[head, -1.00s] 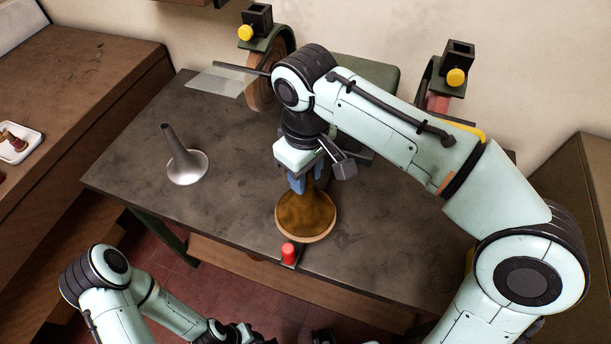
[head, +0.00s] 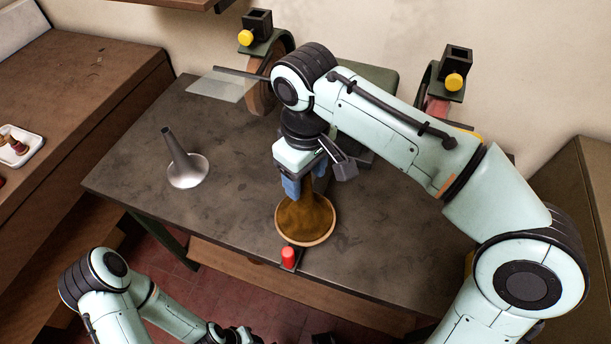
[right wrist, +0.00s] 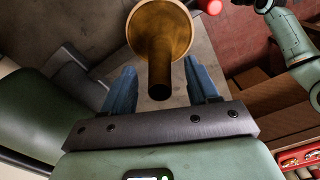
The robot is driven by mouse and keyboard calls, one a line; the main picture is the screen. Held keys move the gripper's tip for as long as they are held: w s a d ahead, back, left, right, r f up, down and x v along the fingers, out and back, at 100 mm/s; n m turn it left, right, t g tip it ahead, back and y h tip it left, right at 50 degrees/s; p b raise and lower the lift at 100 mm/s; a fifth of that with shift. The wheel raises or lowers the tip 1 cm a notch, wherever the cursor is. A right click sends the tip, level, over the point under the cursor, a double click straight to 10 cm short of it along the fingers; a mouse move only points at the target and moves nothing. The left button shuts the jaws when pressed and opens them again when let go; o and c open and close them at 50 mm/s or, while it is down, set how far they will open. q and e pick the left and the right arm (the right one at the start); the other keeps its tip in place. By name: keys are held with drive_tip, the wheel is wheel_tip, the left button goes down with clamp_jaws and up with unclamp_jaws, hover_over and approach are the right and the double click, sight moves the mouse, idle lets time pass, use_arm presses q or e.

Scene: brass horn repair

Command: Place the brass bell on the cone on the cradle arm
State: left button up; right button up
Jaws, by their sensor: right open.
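The brass bell (head: 306,222) stands flare down at the front of the dark bench, its narrow stem pointing up. The right wrist view shows its stem (right wrist: 160,75) with a dark open end. My right gripper (head: 305,185) is open, with its blue fingers on either side of the stem. In the right wrist view both fingers show a gap to the stem. A bracket with a red knob (head: 289,256) sticks out by the bell's front rim; I cannot tell whether it is the cradle arm.
A grey flared piece (head: 186,168) with a narrow upright stem stands on the bench's left part. Wheels with yellow-knobbed holders (head: 246,38) stand along the back. A white tray (head: 22,150) lies on the left counter. The bench between tray side and bell is largely clear.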

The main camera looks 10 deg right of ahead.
wheel_tip(320, 180, up, 10)
drive_tip(key=p, duration=0.3)
drive_tip(key=shift+w+r, duration=0.1)
drive_tip(key=shift+r, duration=0.15)
use_arm(q)
drive_tip(key=w+r, duration=0.1)
drive_tip(key=r, duration=0.1)
drive_tip(key=w+r, duration=0.2)
drive_tip(key=shift+r, duration=0.25)
